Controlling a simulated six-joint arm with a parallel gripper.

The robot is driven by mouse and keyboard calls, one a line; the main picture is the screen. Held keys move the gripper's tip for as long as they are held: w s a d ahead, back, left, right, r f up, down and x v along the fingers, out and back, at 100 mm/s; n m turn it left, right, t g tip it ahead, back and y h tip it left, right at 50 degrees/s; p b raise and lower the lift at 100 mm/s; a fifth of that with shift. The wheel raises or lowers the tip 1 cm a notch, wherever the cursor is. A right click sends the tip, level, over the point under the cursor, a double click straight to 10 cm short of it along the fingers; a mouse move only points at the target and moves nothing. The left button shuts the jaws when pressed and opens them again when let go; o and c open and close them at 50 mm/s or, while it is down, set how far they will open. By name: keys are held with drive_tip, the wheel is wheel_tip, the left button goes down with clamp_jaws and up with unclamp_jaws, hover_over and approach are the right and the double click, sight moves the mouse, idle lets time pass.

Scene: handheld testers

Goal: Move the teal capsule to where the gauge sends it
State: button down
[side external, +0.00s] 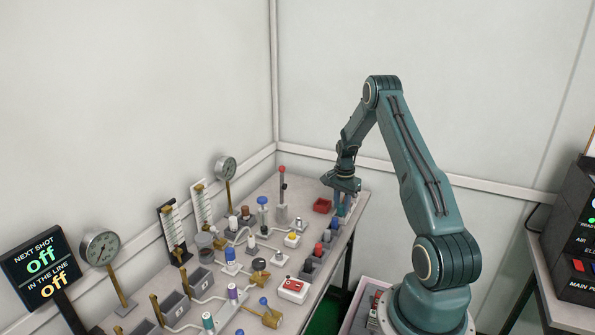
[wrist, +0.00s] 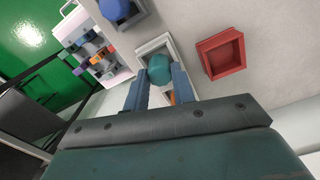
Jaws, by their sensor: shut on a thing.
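The teal capsule (wrist: 160,67) is between the two blue fingers of my gripper (wrist: 159,76) in the wrist view, its rounded top showing. My gripper is shut on it. A pale square-rimmed holder (wrist: 146,47) lies around or below the capsule; I cannot tell whether they touch. In the side view my gripper (side external: 342,204) is low over the far right end of the bench, and the capsule cannot be made out clearly. Two round dial gauges stand on posts, one near (side external: 99,248) and one far (side external: 226,168); their readings are too small to tell.
A red open tray (wrist: 222,55) sits beside the holder, also in the side view (side external: 322,206). A blue capsule (wrist: 117,9) is nearby. Several canisters, grey bins (side external: 176,304) and a red-button box (side external: 292,290) crowd the bench. A sign (side external: 42,264) reads "off" twice.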

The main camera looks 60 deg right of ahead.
sight(341, 205)
drive_tip(key=shift+f, duration=0.1)
drive_tip(key=c, duration=1.2)
unclamp_jaws()
drive_tip(key=shift+o, duration=0.2)
wheel_tip(341, 205, up, 12)
